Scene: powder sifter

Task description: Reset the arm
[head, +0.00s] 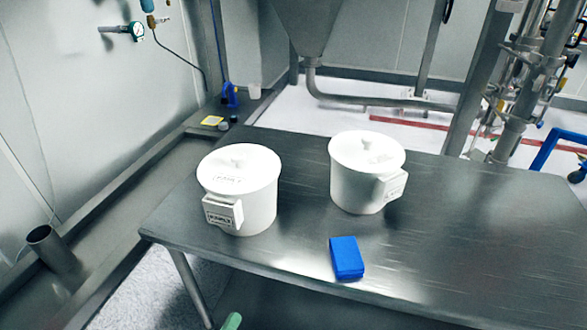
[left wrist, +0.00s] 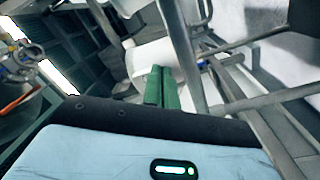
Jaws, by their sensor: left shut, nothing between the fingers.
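My left gripper (head: 232,321) shows only as a green fingertip at the bottom edge of the head view, below the table's front edge. In the left wrist view its two green fingers (left wrist: 161,84) lie together, shut and empty. Two white lidded canisters stand upright on the steel table (head: 450,230): the left canister (head: 255,210) and the right canister (head: 352,185). A blue block (head: 346,257) lies near the table's front edge. My right gripper is not in view.
Table legs and bars cross the left wrist view near the fingers. A steel hopper (head: 308,25) hangs behind the table, and steel pipework (head: 530,90) stands at the back right. The right part of the tabletop is clear.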

